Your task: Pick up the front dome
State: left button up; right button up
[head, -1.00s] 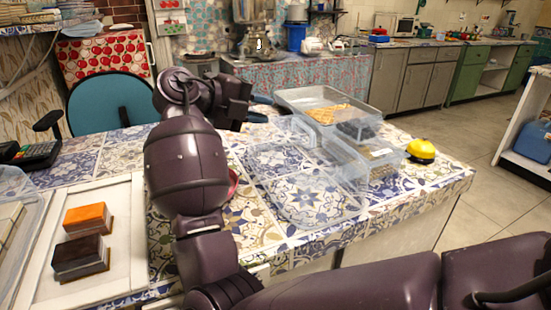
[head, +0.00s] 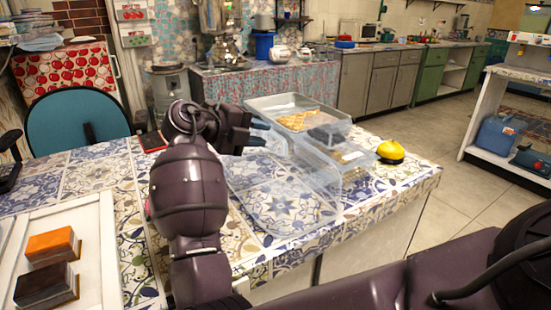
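The front dome (head: 285,205) looks like a clear, see-through cover on the patterned tile table, nearest the front edge; its outline is faint. Behind it a clear box-like cover or container (head: 340,155) stands close by, and their edges overlap in view. My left gripper is out of view.
A tray of golden food (head: 300,119) stands behind the dome, and a yellow round object (head: 391,151) sits to its right. A white tray (head: 90,225) with an orange block (head: 50,243) and a dark block (head: 45,285) is at left. A blue chair (head: 75,120) stands behind the table.

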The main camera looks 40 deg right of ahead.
jog(key=shift+x, duration=1)
jog(key=shift+d, duration=0.25)
grip_shut()
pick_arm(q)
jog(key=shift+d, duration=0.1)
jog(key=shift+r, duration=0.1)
pick_arm(e)
jog(key=shift+r, duration=0.1)
